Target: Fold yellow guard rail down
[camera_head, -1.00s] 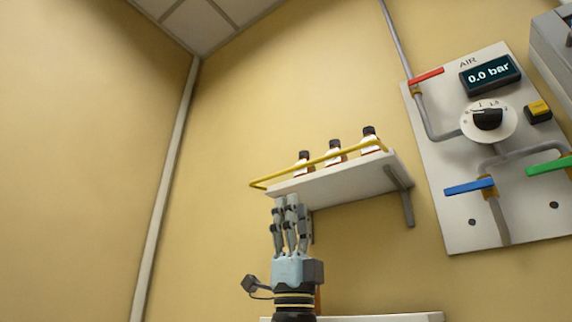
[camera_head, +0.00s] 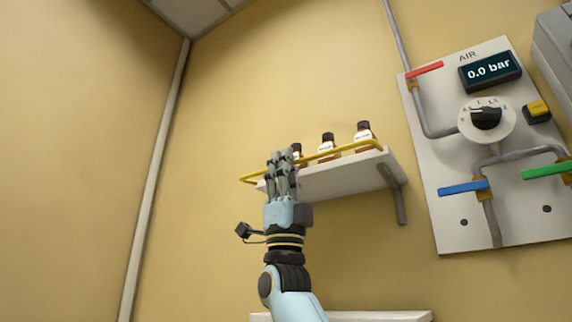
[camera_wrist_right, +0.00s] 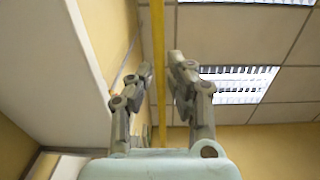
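The yellow guard rail (camera_head: 344,150) runs along the front of a white wall shelf (camera_head: 345,173), raised above its edge and in front of the bottles. My right gripper (camera_head: 283,154) points upward at the left part of the rail, its fingers overlapping it in the head view. In the right wrist view the rail (camera_wrist_right: 158,50) passes between the two fingers of this gripper (camera_wrist_right: 160,64). The fingers stand apart with gaps beside the rail, so the gripper looks open around it. My left gripper is not in view.
Small brown bottles with dark caps (camera_head: 327,142) stand on the shelf behind the rail; the leftmost is partly hidden by my fingers. An air panel (camera_head: 450,215) with coloured handles and a dial is on the wall to the right. The wall left of the shelf is clear.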

